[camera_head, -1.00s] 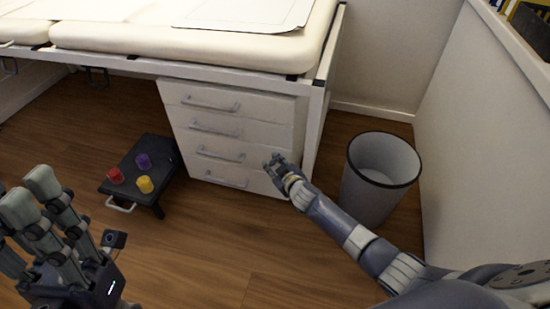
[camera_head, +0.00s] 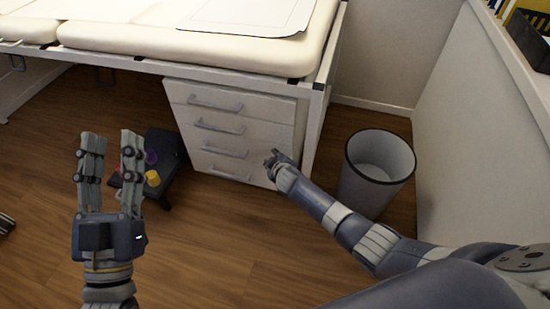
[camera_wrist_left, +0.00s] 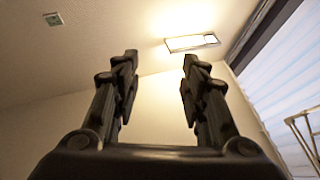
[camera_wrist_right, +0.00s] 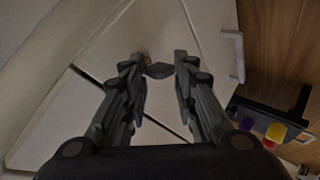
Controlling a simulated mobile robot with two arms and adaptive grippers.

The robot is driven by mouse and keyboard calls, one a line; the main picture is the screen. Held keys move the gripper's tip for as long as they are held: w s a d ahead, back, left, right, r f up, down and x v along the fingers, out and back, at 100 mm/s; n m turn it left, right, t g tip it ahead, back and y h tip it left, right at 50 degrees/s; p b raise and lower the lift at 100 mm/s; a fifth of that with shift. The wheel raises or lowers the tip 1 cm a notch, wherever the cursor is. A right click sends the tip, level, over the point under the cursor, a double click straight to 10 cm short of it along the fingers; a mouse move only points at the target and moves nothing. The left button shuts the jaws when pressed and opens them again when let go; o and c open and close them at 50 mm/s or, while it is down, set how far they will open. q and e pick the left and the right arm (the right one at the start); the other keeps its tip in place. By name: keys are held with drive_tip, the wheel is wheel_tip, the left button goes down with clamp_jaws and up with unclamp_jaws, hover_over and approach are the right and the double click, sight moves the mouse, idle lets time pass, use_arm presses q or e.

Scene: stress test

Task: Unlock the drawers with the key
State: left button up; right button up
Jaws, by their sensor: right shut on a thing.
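The white drawer unit (camera_head: 232,112) stands under the bench, its several handled drawers all shut. My right gripper (camera_head: 272,157) is at the lower right of the drawer unit's front. In the right wrist view, my right gripper (camera_wrist_right: 160,68) is shut on a small dark thing (camera_wrist_right: 158,71), likely the key, held between its fingertips against the white surface. Whether it sits in a lock cannot be told. My left gripper (camera_head: 111,145) is raised, open and empty, to the left of the drawers; the left wrist view shows its fingers (camera_wrist_left: 160,65) apart, facing the ceiling.
A low black stool (camera_head: 165,185) carries a yellow cup (camera_head: 152,178) and a purple cup (camera_head: 151,157), partly behind my left gripper. The padded bench (camera_head: 150,50) overhangs the drawers.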

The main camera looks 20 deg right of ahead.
use_arm(q)
wheel_tip(320, 180, down, 5)
drive_tip(key=w+g+y+p, duration=0.1)
drive_tip(key=w+g, duration=0.1)
drive_tip(key=g, duration=0.1)
drive_tip(key=s+r+t+h+b, duration=0.1)
drive_tip(key=s+r+t, duration=0.2)
drive_tip(key=r, duration=0.4)
drive_tip(key=shift+s+t+b, duration=0.2)
drive_tip(key=shift+t+b, duration=0.2)
drive_tip(key=shift+t, duration=0.3)
use_arm(e)
drive_tip(key=shift+w+a+r+n+g+h, duration=0.1)
drive_tip(key=shift+a+n+g+h, duration=0.05)
drive_tip(key=shift+n+g+h, duration=0.5)
drive_tip(key=shift+w+a+f+n+g+h, duration=0.1)
drive_tip(key=shift+w+a+n+g+h, duration=0.1)
drive_tip(key=shift+n+g+h, duration=0.45)
drive_tip(key=shift+w+a+r+n+g+h, duration=0.15)
drive_tip(key=shift+g+h, duration=0.25)
drive_tip(key=shift+h, duration=0.5)
drive_tip(key=shift+s, duration=0.1)
drive_tip(key=o, duration=0.8)
drive_tip(key=shift+c, duration=0.2)
drive_tip(key=v, duration=1.2)
